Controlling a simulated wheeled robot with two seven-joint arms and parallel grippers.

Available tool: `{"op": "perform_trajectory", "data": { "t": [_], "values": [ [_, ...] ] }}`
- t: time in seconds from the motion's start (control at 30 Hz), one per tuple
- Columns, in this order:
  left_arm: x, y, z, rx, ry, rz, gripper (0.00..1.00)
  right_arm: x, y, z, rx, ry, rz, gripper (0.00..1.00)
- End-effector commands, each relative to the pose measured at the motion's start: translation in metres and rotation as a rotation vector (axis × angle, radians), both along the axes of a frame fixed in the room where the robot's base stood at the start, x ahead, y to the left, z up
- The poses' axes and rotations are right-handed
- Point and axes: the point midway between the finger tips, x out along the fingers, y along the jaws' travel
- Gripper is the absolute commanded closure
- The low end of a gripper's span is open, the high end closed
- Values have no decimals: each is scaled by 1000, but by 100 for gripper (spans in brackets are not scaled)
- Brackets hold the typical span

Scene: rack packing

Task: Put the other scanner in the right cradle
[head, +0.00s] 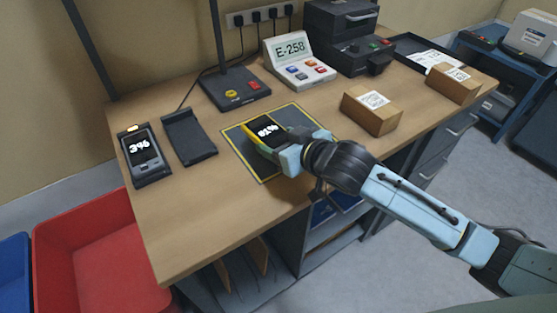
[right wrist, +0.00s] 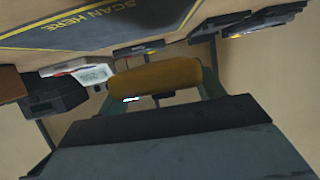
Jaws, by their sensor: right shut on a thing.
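A scanner (head: 266,129) with a yellow body and a dark screen showing a percent figure is in my right gripper (head: 279,145), over the scan mat. In the right wrist view, the scanner's yellow body (right wrist: 155,76) sits between the fingers of my right gripper (right wrist: 160,88). The right cradle (head: 190,138) is a dark, empty holder at the left of the desk. Beside it, the left cradle (head: 152,179) holds another scanner (head: 141,149) whose screen reads 3%. Whether the held scanner touches the mat I cannot tell. My left gripper is not in view.
The yellow-edged scan mat (head: 240,152) lies mid-desk. Behind it stand a post base (head: 235,89), a display console (head: 298,65) and a dark printer (head: 340,38). Cardboard boxes (head: 371,112) are to the right. A red bin (head: 85,255) is below left. The front-left desk is clear.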

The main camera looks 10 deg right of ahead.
Motion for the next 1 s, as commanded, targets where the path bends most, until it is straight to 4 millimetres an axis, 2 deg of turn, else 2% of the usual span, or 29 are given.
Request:
{"op": "perform_trajectory", "data": {
  "t": [0.17, 0.27, 0.4, 0.87, 0.9, 1.0],
  "values": [
    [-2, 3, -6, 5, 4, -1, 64, 0, 0, -19, 1, -2, 0, 63],
    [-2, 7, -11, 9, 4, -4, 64, 0, 0, -37, 0, 0, 1, 63],
    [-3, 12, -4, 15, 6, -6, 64, 0, 0, -51, 2, -1, 1, 63],
    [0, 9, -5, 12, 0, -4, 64, 0, 1, -58, 2, -3, 1, 63],
    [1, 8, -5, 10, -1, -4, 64, 0, 0, -59, 1, -2, 0, 30],
    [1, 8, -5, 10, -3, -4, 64, 0, 0, -59, 0, -2, 0, 17]
  ]
}}
